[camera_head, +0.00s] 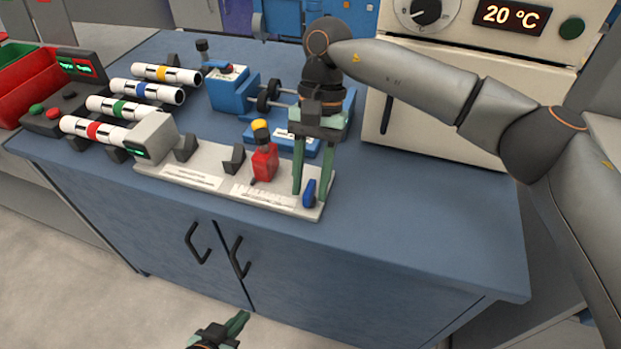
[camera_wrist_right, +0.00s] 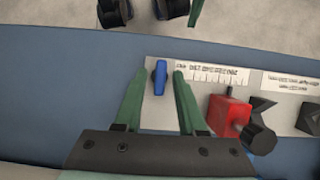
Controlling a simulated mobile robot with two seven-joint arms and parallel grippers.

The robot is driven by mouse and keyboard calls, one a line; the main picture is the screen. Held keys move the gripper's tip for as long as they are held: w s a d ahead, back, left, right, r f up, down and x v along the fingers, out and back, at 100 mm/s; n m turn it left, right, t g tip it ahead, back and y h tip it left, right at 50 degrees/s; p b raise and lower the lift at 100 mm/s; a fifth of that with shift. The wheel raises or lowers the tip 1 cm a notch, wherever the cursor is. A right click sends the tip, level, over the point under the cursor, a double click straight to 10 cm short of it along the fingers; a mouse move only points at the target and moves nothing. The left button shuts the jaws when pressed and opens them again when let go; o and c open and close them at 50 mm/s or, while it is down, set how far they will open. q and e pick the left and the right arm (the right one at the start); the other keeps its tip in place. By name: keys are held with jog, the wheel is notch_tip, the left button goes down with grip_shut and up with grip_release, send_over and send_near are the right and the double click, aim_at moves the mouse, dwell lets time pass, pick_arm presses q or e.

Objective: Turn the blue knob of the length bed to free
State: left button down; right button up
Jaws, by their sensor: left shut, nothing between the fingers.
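The length bed (camera_head: 215,183) is a pale plate along the front of the blue bench, with printed labels and a grey display block at its left. The blue knob (camera_head: 309,193) stands near its right end; in the right wrist view the knob (camera_wrist_right: 160,77) is an upright narrow lever. My right gripper (camera_head: 311,192) is open over it, its green fingertips (camera_wrist_right: 158,74) on either side of the knob. Contact cannot be told. My left gripper (camera_head: 241,317) is shut and empty, low in front of the cabinet.
Behind is a blue device with rollers (camera_head: 232,92). Several banded pipes (camera_head: 137,108) lie at left. A beige oven (camera_head: 430,110) stands behind. The bench's right front is clear.

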jog(key=shift+o, duration=0.3)
jog(key=shift+r, duration=0.15)
jog(key=p+v, duration=0.2)
jog(key=v, duration=1)
jog(key=shift+w, duration=0.1)
